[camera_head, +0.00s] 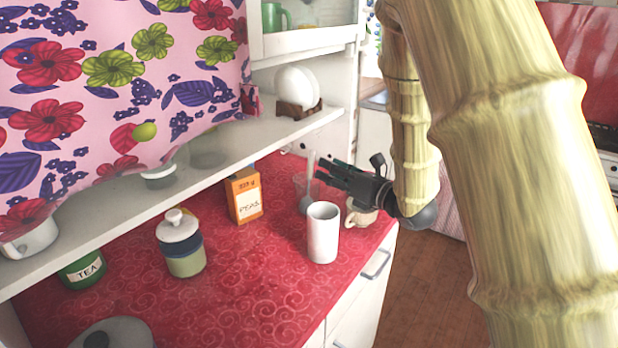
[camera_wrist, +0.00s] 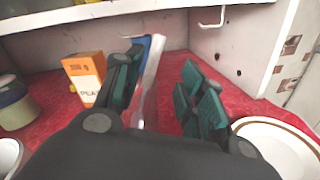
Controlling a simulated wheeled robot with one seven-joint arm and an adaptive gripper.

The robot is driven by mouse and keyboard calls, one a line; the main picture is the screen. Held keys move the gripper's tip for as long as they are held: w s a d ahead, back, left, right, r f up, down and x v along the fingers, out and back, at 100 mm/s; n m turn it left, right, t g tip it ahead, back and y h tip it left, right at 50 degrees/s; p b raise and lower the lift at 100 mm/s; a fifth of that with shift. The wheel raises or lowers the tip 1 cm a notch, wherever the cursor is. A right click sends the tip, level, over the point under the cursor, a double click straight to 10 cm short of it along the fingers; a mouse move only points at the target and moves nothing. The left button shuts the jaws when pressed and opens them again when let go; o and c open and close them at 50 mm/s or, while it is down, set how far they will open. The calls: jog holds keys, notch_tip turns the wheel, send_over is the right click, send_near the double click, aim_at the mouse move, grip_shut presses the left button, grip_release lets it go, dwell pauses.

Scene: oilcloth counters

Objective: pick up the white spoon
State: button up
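A pale upright thing, which looks like the white spoon (camera_head: 311,163), stands in or beside a clear glass (camera_head: 300,186) near the back right of the red counter. In the wrist view a slanted white strip (camera_wrist: 153,62), likely its handle, shows just right of my left finger, with a blue piece behind it. My gripper (camera_head: 322,172) points left, close to the spoon. In the wrist view my gripper (camera_wrist: 163,82) has its fingers spread apart, with the white strip in the gap near the left finger. I cannot tell whether they touch. The spoon's lower part is partly hidden.
A white mug (camera_head: 322,233) stands in front of my gripper, and a pale cup (camera_head: 360,213) sits below it. An orange peas box (camera_head: 244,195) and a lidded jar (camera_head: 181,245) stand to the left. A white shelf (camera_head: 215,165) overhangs the counter's back.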

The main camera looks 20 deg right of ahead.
aim_at(311, 160)
jog(key=x, duration=0.1)
jog(key=p+x, duration=0.1)
jog(key=x, duration=0.1)
jog(key=p+x, duration=0.1)
jog(key=x, duration=0.1)
jog(key=shift+a+r, duration=0.4)
jog(key=shift+w+a+f, duration=0.1)
jog(key=shift+w+a, duration=0.2)
jog(key=shift+w, duration=0.35)
grip_shut()
